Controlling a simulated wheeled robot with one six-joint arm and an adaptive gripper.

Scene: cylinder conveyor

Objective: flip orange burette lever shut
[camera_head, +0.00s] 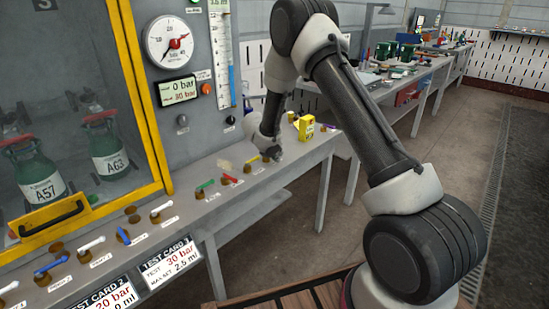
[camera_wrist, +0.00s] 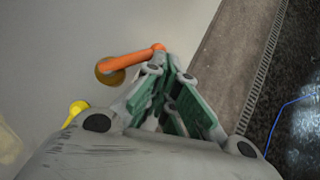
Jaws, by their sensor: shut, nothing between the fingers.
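The orange burette lever (camera_wrist: 130,60) shows in the wrist view, left of the fingertips. Its round brown base (camera_wrist: 109,71) is at its left end, and the arm points right and slightly up to a rounded tip. My gripper (camera_wrist: 172,62) has green-lined fingers that converge at the front, with nothing held between them. The fingertips lie right beside the lever's tip; I cannot tell whether they touch. In the head view my gripper (camera_head: 271,152) is low over the bench ledge, and I cannot make out the orange lever there.
A yellow lever (camera_head: 253,158) is left of my gripper, with red (camera_head: 229,178) and green (camera_head: 204,184) levers farther left. A yellow box (camera_head: 305,127) stands to the right. The grey panel (camera_head: 200,140) rises behind. The bench edge drops to open floor (camera_head: 440,190).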

